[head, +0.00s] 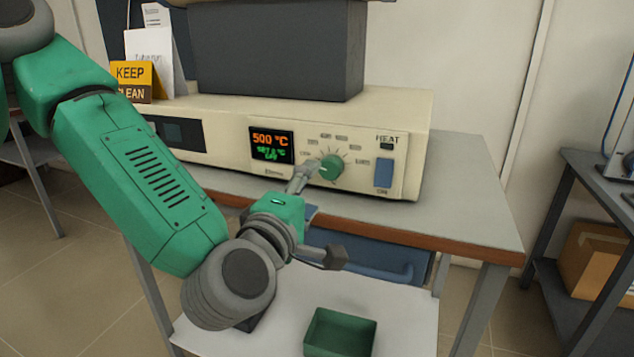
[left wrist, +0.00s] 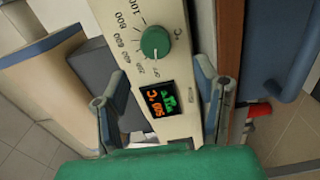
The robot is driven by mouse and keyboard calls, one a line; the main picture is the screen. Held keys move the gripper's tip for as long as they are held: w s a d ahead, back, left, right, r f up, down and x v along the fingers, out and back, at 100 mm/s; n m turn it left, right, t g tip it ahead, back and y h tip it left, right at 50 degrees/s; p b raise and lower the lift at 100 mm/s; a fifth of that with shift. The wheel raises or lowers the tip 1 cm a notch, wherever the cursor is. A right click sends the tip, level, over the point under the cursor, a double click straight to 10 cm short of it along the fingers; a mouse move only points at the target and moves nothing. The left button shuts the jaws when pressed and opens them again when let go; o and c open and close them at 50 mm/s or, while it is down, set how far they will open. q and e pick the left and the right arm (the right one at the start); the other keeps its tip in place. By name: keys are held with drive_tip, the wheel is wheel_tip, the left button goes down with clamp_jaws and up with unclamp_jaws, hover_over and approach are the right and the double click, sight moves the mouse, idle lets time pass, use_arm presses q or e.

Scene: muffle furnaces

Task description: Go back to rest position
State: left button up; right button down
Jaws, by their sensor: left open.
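My left gripper (head: 320,214) is in front of the furnace control panel, at the table's front edge. Its two fingers are spread with nothing between them; they also show in the left wrist view (left wrist: 160,88). In the head view the upper finger overlaps the panel just left of the green knob (head: 331,168). In the left wrist view the knob (left wrist: 155,41) lies beyond the fingertips, clear of both. The cream furnace (head: 420,135) has a lit display (head: 271,145) reading 500 °C in orange, with green text below. My right gripper is not in view.
The furnace stands on a grey table (head: 475,190) with a brown front edge. A blue handle (head: 385,270) is below it. A green open bin (head: 340,333) sits on the white lower shelf (head: 420,320). A cardboard box (head: 592,258) is on a rack at right.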

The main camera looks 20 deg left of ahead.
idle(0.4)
use_arm(q)
drive_tip(key=s+f+m+g+h+p, duration=0.15)
drive_tip(key=s+f+m+g, duration=0.3)
drive_tip(key=f, duration=0.65)
drive_tip(key=s+f+m+g+h+p, duration=0.15)
drive_tip(key=s+f+m+g, duration=0.3)
drive_tip(key=f, duration=0.65)
drive_tip(key=s+a+f+m+g+y+p, duration=0.1)
drive_tip(key=s+a+f+m+g, duration=0.3)
drive_tip(key=s, duration=0.6)
drive_tip(key=s+a+f+m+g+y+p, duration=0.1)
drive_tip(key=s+a+f+m+g, duration=0.3)
drive_tip(key=s+f, duration=0.5)
drive_tip(key=s+a+y, duration=0.1)
drive_tip(key=a, duration=0.1)
drive_tip(key=shift+s+a+m+y+p, duration=0.15)
drive_tip(key=shift+a+m+y+p, duration=0.15)
drive_tip(key=shift+a+p, duration=0.1)
